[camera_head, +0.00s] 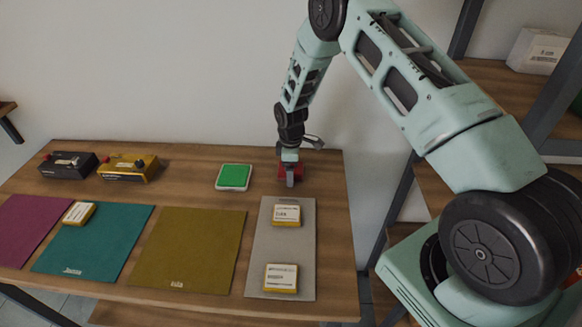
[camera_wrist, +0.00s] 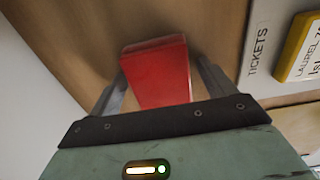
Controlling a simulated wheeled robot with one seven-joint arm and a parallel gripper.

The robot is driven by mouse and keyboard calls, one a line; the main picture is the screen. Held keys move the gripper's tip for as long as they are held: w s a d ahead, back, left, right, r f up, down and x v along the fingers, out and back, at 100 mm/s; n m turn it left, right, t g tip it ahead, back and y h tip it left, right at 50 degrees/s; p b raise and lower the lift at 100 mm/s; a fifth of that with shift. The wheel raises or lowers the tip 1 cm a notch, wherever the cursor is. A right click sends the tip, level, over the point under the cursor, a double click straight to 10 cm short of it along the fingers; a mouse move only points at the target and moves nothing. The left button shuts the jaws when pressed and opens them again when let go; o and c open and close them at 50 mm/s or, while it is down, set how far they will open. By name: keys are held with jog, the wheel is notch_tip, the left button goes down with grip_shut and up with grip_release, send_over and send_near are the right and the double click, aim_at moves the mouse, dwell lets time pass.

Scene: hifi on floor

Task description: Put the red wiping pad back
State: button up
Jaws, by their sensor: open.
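The red wiping pad (camera_head: 299,172) is at the back right of the wooden table, behind the grey mat, partly hidden by my gripper in the head view. In the wrist view the red pad (camera_wrist: 158,68) shows as a red block between my fingers. My gripper (camera_head: 290,179) points down over it with the jaws open, one finger on each side. In the wrist view my gripper (camera_wrist: 162,82) has its fingers beside the pad, with no clear grip on it.
A green pad in a white tray (camera_head: 234,177) lies left of my gripper. The grey mat (camera_head: 284,243) holds two yellow-edged labelled boxes (camera_head: 286,215). Olive (camera_head: 190,250), teal (camera_head: 110,243) and purple (camera_head: 25,228) mats lie leftward. Black (camera_head: 67,166) and yellow (camera_head: 128,167) devices stand behind. Shelving (camera_head: 500,90) is right.

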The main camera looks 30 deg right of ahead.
notch_tip(320, 180, up, 11)
jog(key=b, duration=0.5)
jog(key=s+a+r, duration=0.5)
jog(key=a+r, duration=0.1)
jog(key=a, duration=0.3)
jog(key=s+a+r+m+y, duration=0.1)
jog(key=s+a+r, duration=0.2)
jog(key=s+a, duration=0.5)
jog(key=s+a+r+m, duration=0.1)
jog(key=s+a+r, duration=0.35)
jog(key=s, duration=0.65)
jog(key=s+m, duration=0.1)
jog(key=s, duration=1.1)
jog(key=shift+s+a+f, duration=0.15)
jog(key=shift+s+f, duration=0.05)
jog(key=shift+s, duration=0.05)
